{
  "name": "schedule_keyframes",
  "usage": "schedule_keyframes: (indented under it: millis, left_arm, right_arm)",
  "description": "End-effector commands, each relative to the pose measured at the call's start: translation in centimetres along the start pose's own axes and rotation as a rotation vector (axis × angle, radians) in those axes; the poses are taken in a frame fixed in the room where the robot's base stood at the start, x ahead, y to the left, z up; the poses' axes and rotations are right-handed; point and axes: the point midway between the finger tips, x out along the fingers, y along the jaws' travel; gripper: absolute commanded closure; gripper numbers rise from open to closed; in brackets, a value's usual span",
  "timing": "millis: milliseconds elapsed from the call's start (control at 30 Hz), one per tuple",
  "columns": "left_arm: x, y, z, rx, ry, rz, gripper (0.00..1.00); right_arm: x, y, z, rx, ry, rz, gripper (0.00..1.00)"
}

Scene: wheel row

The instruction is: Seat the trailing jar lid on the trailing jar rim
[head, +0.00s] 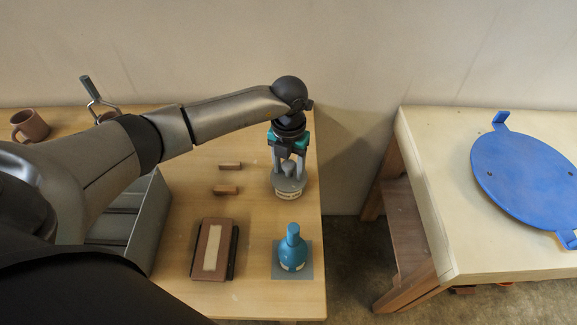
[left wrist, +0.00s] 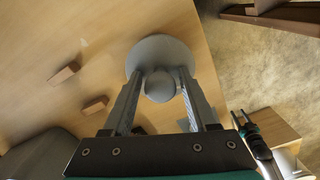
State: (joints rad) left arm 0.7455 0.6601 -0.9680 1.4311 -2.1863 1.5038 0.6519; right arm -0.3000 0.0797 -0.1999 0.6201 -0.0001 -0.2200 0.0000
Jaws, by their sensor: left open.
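The jar (head: 286,195) stands upright near the right edge of the left table, with a pale label band. A grey round lid (head: 289,183) with a knob is on top of it; I cannot tell how fully it sits. In the left wrist view the lid (left wrist: 158,48) is a disc and its round knob (left wrist: 160,86) lies between the fingers. My left gripper (head: 289,170) points down with its fingers open on either side of the knob, apart from it. What looks like my right gripper (left wrist: 243,119) shows small at the right of the left wrist view; its jaws are unclear.
A blue bottle (head: 292,250) stands on a grey square nearer me. Two small wooden blocks (head: 230,166) (head: 226,189), a brown case (head: 212,250), a grey bin (head: 150,225) and a mug (head: 30,125) share the table. Past a floor gap, another table (head: 430,140) holds a blue disc (head: 530,175).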

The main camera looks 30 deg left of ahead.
Motion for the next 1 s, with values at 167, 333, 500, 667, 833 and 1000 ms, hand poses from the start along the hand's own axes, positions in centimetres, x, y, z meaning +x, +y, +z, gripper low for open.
schedule_keyframes:
  millis: [167, 333, 500, 667, 833, 1000]
  left_arm:
    - [-0.1, 0.0, 0.0, 0.000, -0.001, 0.000, 0.42]
    - [-0.5, 0.0, 0.0, 0.000, -0.001, 0.000, 0.42]
    - [-1.1, 0.0, 0.0, 0.000, -0.001, 0.000, 0.42]
    - [-1.6, 0.0, 0.0, 0.000, -0.001, 0.000, 0.42]
    - [-2.1, 0.0, 0.0, 0.000, -0.001, 0.000, 0.42]
    - [-2.6, 0.0, 0.0, 0.000, -0.001, 0.000, 0.42]
  right_arm:
    - [-0.1, 0.0, 0.0, 0.000, 0.000, 0.000, 0.50]
    - [-0.4, 0.0, 0.0, 0.000, 0.000, 0.000, 0.50]
    - [-0.9, 0.0, -0.1, 0.000, 0.000, 0.000, 0.50]
    - [-1.3, 0.1, -0.1, 0.000, 0.000, 0.000, 0.50]
    - [-1.8, 0.1, -0.2, 0.000, 0.000, 0.000, 0.50]
    - [-2.2, 0.1, -0.2, 0.000, 0.000, 0.000, 0.50]
